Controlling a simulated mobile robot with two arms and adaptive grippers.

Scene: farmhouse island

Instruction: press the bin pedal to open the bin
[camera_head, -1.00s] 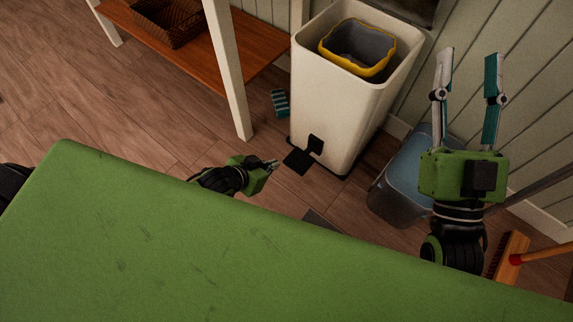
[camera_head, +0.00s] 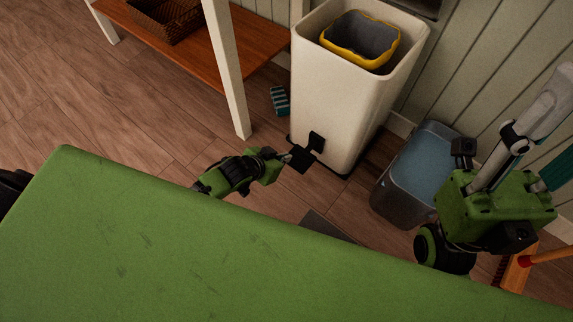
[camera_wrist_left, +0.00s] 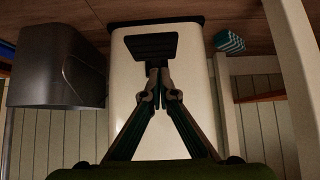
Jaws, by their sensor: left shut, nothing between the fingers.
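The white bin (camera_head: 338,110) stands on the wood floor at the top centre of the head view. Its top is open, showing a grey inner bucket with a yellow rim (camera_head: 360,38). The black pedal (camera_head: 303,157) sticks out low on its front and shows in the left wrist view (camera_wrist_left: 150,46). My left gripper (camera_head: 286,156) is shut and empty, its tips right at the pedal. I cannot tell whether they touch it. In the left wrist view the closed fingertips (camera_wrist_left: 158,72) overlap the pedal's edge. My right gripper (camera_head: 540,150) is open and empty, up at the right.
A grey-blue tub (camera_head: 405,195) stands right of the bin. A teal-striped sponge (camera_head: 280,101) lies left of it. A wooden shelf (camera_head: 255,58) with a wicker basket (camera_head: 165,18) and white post (camera_head: 226,80) is at upper left. A broom (camera_head: 515,272) is at lower right.

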